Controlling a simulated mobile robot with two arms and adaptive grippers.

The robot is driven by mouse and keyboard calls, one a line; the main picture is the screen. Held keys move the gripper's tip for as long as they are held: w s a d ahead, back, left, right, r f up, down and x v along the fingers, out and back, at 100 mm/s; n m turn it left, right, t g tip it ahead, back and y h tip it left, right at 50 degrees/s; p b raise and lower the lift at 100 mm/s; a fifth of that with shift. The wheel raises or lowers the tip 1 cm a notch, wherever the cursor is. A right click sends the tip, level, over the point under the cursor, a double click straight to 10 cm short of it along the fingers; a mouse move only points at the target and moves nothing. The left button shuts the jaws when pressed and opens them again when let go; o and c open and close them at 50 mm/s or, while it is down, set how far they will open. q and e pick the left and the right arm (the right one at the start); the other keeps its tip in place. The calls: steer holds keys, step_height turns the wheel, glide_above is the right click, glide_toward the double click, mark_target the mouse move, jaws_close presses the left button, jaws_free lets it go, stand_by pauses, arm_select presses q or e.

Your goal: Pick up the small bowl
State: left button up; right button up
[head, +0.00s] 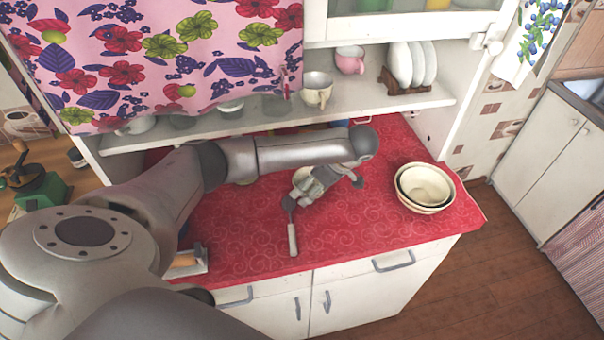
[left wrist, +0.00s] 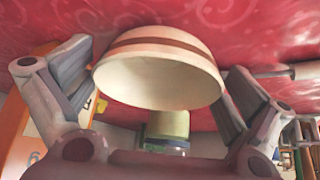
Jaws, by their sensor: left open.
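The small bowl (left wrist: 160,78) is cream with a brown band. In the left wrist view it lies between the two spread fingers of my left gripper (left wrist: 160,90), with its open side towards the camera. I see no clear grip on it. In the head view the bowl (head: 300,178) shows only in part behind my left gripper (head: 323,193), which is open low over the red counter. My right gripper is not in view.
Nested cream bowls (head: 425,186) stand at the right of the red counter (head: 350,235). A light-handled utensil (head: 292,238) lies in front of the gripper. A shelf (head: 380,104) with cups and plates runs along the back. The counter's front right is clear.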

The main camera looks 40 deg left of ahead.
arm_select(q)
steer(key=shift+w+a+f, duration=0.2)
steer(key=shift+a+f, duration=0.15)
steer(key=shift+a, duration=0.1)
steer(key=shift+s+d+r, duration=0.1)
steer(key=shift+d+r, duration=0.1)
steer(key=shift+d, duration=0.25)
steer(key=c, duration=0.3)
steer(key=shift+d+r, duration=0.1)
steer(key=shift+d, duration=0.05)
steer(key=shift+c, duration=1.3)
steer(key=shift+s, duration=0.1)
steer(key=shift+c, duration=2)
steer(key=shift+a, duration=0.2)
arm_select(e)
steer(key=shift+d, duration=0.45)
